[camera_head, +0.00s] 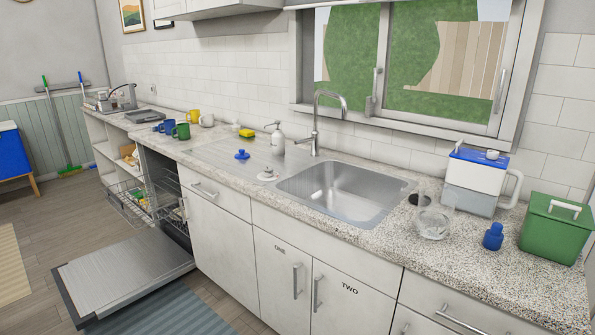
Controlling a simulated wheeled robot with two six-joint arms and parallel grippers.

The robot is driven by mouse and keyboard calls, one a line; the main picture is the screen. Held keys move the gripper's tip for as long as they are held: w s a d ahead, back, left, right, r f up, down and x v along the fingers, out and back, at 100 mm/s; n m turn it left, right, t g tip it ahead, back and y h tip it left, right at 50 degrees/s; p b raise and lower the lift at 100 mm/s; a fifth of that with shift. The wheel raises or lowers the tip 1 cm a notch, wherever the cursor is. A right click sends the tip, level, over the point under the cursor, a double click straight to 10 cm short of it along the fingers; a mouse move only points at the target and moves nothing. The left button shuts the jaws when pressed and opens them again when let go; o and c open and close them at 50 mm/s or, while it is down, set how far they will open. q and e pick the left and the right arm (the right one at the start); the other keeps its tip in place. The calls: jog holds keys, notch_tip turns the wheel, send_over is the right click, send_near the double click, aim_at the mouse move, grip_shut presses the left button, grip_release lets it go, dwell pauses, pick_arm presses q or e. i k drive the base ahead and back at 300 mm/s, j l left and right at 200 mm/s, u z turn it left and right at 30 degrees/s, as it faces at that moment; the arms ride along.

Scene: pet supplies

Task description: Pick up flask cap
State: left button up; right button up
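A small blue object with a narrower top, which looks like a cap (493,237), stands upright on the counter at the right. It is in front of the white and grey container and left of the green bin. A clear round glass vessel (433,224) stands to its left, apart from it. Another small blue knobbed piece (241,155) lies on the drainboard left of the sink; I cannot tell for sure which blue piece is the flask cap. Neither of my grippers is in view.
A speckled counter (425,262) holds a steel sink (343,190) with a tall faucet (316,115). A blue-lidded container (476,182) and a green bin (555,229) stand at the right. An open dishwasher door (130,264) juts out low at the left.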

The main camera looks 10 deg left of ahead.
aim_at(242, 155)
jog(key=i+j+u, duration=0.2)
jog(key=i+u, duration=0.7)
jog(key=i+l+u, duration=0.15)
jog(key=i+u, duration=0.3)
jog(key=i, duration=0.2)
jog(key=i+z, duration=0.4)
jog(key=i+j+z, duration=0.15)
jog(key=i+z, duration=0.25)
